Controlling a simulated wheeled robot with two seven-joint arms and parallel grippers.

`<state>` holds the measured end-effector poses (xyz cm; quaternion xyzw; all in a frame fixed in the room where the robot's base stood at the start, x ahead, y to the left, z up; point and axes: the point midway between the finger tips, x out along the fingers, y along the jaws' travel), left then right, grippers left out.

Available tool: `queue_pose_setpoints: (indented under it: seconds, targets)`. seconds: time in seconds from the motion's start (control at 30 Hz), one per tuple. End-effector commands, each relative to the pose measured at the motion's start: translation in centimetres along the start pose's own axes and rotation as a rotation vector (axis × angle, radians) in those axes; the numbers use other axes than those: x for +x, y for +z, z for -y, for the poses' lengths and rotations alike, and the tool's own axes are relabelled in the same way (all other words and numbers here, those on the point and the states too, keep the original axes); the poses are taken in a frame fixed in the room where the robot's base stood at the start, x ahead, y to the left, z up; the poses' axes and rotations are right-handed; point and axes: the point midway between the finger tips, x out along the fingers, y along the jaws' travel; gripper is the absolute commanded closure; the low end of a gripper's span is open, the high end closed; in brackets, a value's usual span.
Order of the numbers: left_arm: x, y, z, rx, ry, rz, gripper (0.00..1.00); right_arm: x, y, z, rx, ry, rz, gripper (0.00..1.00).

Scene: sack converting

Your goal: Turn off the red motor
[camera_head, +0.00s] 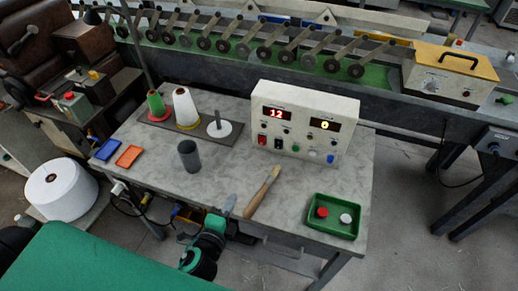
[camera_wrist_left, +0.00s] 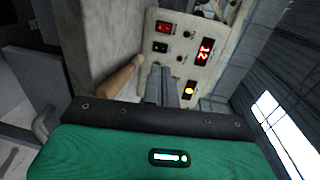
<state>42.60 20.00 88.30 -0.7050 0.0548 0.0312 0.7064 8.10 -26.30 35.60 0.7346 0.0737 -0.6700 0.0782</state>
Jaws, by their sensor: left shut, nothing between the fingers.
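A cream control box (camera_head: 318,98) stands at the back right of the grey table. Its front has two lit displays, the left one red and reading 12, a red switch (camera_head: 262,140), a black switch (camera_head: 278,143), small buttons and knobs. The red switch also shows in the left wrist view (camera_wrist_left: 165,27), with the black switch (camera_wrist_left: 160,47) beside it. My left gripper (camera_head: 230,200) is shut and empty over the table's front edge, in front of the box and apart from it. Its closed fingertips (camera_wrist_left: 160,72) point towards the panel. My right gripper is not in view.
A wooden-handled tool (camera_head: 262,193) lies just right of my left gripper. A dark grey cup (camera_head: 189,155) stands behind it. A green tray (camera_head: 331,229) with a red and a white piece is at the right front. Thread cones (camera_head: 186,107) stand at the back left.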

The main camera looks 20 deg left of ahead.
Motion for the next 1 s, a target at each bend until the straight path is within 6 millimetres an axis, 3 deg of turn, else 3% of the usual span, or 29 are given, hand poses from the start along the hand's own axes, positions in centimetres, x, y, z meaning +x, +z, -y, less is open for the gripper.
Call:
queue_pose_setpoints:
  seconds: [0.47,1.0]
  targets:
    - [0.7,-0.1,0.1,0.001,-0.001,-0.002,1.00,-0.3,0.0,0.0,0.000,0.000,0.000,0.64]
    - [9.1,0.0,0.3,0.000,-0.002,-0.001,1.00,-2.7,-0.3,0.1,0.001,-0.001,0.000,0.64]
